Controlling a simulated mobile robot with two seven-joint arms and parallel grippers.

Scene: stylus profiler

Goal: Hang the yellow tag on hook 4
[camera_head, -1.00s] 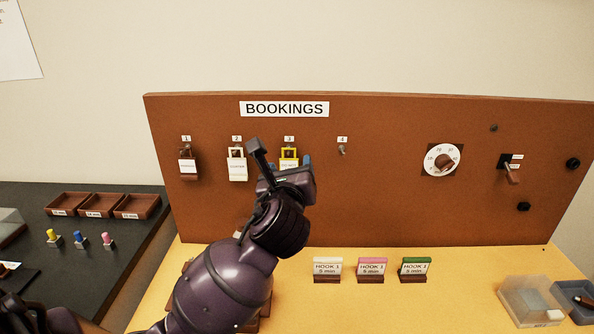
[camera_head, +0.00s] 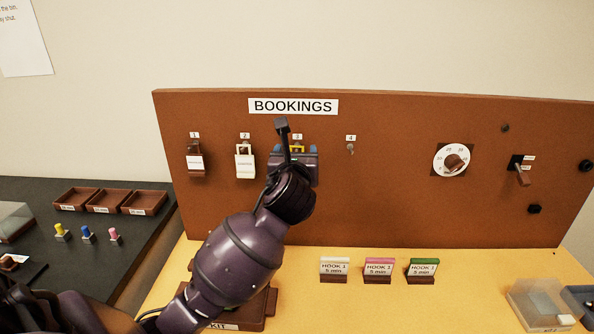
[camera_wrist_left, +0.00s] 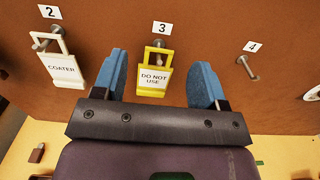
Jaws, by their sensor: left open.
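The yellow tag (camera_wrist_left: 154,77) hangs on hook 3 (camera_wrist_left: 159,43) and reads "DO NOT USE". In the head view only a bit of the yellow tag (camera_head: 297,148) shows behind my gripper. My left gripper (camera_wrist_left: 164,84) is open, with its blue fingers on either side of the tag and apart from it. It also shows in the head view (camera_head: 294,156), in front of hook 3. Hook 4 (camera_wrist_left: 248,68) is bare, to the right of the tag; it also shows in the head view (camera_head: 350,149). My right gripper is not in view.
A white tag (camera_wrist_left: 66,70) reading "COATER" hangs on hook 2, left of the yellow tag. Another tag (camera_head: 195,163) hangs on hook 1. A dial (camera_head: 453,161) and a switch (camera_head: 522,171) are on the board (camera_head: 400,205) at right. Several small card stands are below.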

